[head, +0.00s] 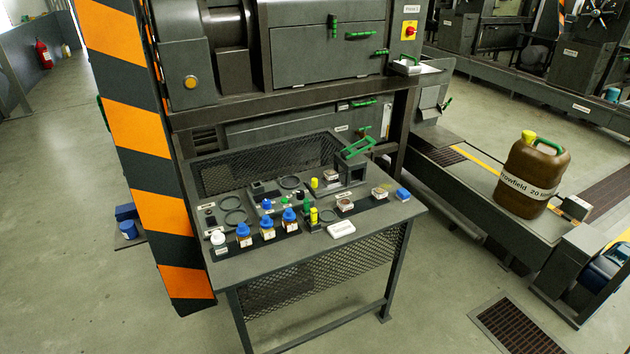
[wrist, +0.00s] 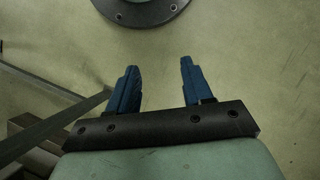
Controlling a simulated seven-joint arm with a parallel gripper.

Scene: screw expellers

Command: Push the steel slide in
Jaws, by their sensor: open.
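A pale steel slide (head: 428,67) with a green handle sticks out at the right end of the grey machine, in the upper middle of the head view. How far it reaches inside is hidden by the machine's frame. My gripper (wrist: 158,67) shows only in the wrist view. Its two blue fingers are apart with nothing between them, above bare greenish floor. The slide is not in the wrist view, and my gripper is not in the head view.
A bench (head: 350,245) with bottles and small parts stands before the machine (head: 330,52). An orange-and-black striped post (head: 140,125) stands at its left. A brown jug (head: 527,180) sits on a low platform at right. A floor grate (head: 520,325) lies in front.

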